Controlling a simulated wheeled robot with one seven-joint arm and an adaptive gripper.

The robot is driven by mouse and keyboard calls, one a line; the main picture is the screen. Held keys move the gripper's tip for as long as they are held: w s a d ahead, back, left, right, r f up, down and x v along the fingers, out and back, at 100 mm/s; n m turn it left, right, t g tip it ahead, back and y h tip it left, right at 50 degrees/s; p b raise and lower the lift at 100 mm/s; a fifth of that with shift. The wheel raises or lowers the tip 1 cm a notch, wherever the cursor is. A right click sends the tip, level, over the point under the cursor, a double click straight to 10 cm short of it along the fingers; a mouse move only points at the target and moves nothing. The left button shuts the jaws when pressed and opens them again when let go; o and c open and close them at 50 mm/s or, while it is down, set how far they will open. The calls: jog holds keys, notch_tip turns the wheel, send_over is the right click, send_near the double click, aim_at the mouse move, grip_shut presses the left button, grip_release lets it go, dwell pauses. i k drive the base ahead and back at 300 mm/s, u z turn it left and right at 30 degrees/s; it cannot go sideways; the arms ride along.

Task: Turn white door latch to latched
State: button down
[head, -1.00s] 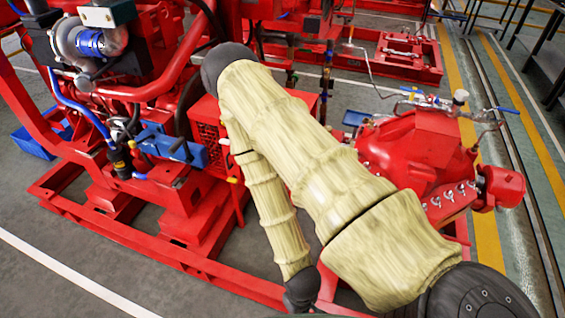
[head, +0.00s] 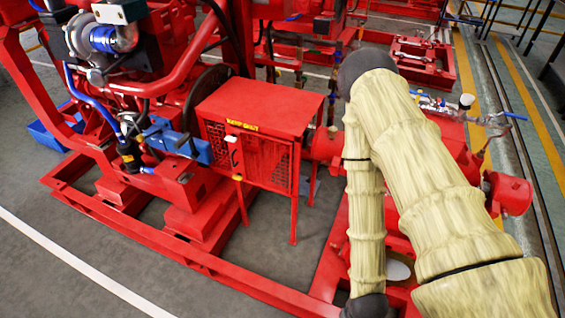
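A red box-shaped guard (head: 262,105) with mesh panels stands near the middle of the head view, beside the engine. A yellow label (head: 241,126) is on its upper front edge. A small white piece (head: 230,138), which looks like the door latch, sits just below the label. It is too small to tell whether it is latched. A small yellow piece (head: 238,177) shows lower on the same front. My sleeved arm is to the right of the guard and does not cover its front. My gripper is not in view.
The red skid frame (head: 190,258) runs along the floor in front of the guard. The engine with blue parts (head: 185,145) is at left. A red pump part (head: 508,193) is at right, partly behind my arm. Grey floor is clear at lower left.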

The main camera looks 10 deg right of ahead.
aim_at(232, 139)
jog(key=z, duration=0.1)
jog(key=k, duration=0.5)
jog(key=u, duration=1.9)
jog(key=i, duration=1.2)
jog(key=z, duration=2.25)
